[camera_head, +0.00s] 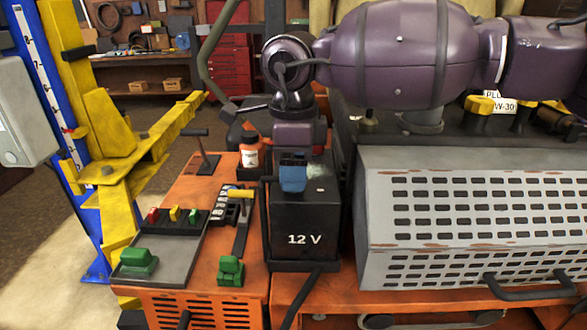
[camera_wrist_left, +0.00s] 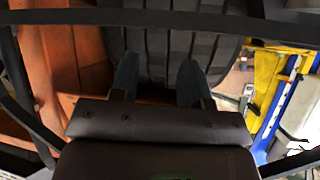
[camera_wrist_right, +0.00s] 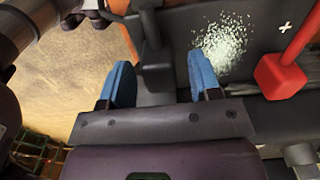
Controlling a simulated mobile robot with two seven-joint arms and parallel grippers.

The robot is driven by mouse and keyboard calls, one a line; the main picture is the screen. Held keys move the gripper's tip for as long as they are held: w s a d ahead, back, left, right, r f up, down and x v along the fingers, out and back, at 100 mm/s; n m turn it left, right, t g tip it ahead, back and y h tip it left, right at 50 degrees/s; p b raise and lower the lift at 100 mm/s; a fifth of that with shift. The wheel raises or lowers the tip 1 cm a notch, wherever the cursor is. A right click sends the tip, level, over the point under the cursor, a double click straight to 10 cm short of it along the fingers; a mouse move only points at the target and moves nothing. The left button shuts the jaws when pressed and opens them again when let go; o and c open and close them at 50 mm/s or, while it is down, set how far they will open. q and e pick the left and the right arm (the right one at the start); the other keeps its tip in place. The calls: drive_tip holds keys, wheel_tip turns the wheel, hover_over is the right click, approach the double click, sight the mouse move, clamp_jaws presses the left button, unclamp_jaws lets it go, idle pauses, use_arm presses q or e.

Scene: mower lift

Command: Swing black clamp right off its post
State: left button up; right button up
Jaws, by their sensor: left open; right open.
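The battery (camera_head: 306,238), a black box marked 12 V, stands in the middle of the head view. My right gripper (camera_head: 293,174) is over its top, pointing down, with blue fingertips. In the right wrist view the black clamp (camera_wrist_right: 153,52) appears as a dark bar between the two open fingers, not visibly gripped. Its post is hidden or too dark to make out. In the head view my gripper largely covers the clamp. My left gripper (camera_wrist_left: 157,82) is open and empty in the left wrist view, and outside the head view.
A red clamp (camera_wrist_right: 280,76) and pale crust (camera_wrist_right: 222,42) are on the battery top. A grey perforated cover (camera_head: 480,165) stands close right of the battery. A black tyre (camera_wrist_left: 170,45) is ahead of my left gripper.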

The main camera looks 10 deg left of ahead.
clamp_jaws()
idle(0.3)
